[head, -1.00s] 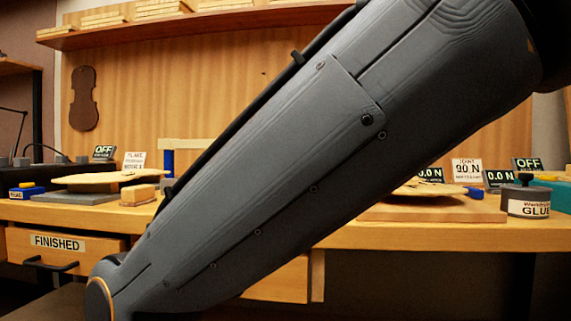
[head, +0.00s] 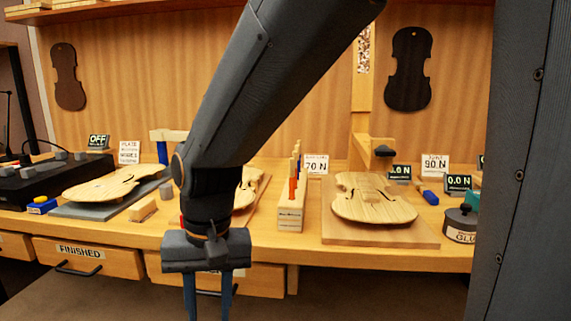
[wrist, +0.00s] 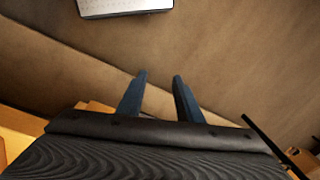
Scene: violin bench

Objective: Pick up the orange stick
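The orange stick (head: 292,188) stands upright in a pale wooden block (head: 290,220) on the bench, in the middle of the head view. Paler sticks (head: 297,152) stand behind it in the same block. My gripper (head: 208,305) hangs to the left of the block in the head view, in front of the bench edge, pointing down. Its two blue fingers are apart, with nothing between them. In the wrist view the open fingers (wrist: 161,76) show over brown floor, and the orange stick is not in that view.
A violin plate on a wooden board (head: 425,232) lies right of the block. Another plate is partly hidden behind my arm. A glue jar (head: 461,224) stands at the right. Drawers (head: 92,262) line the bench front. A pale flat object (wrist: 125,8) is at the wrist view's top.

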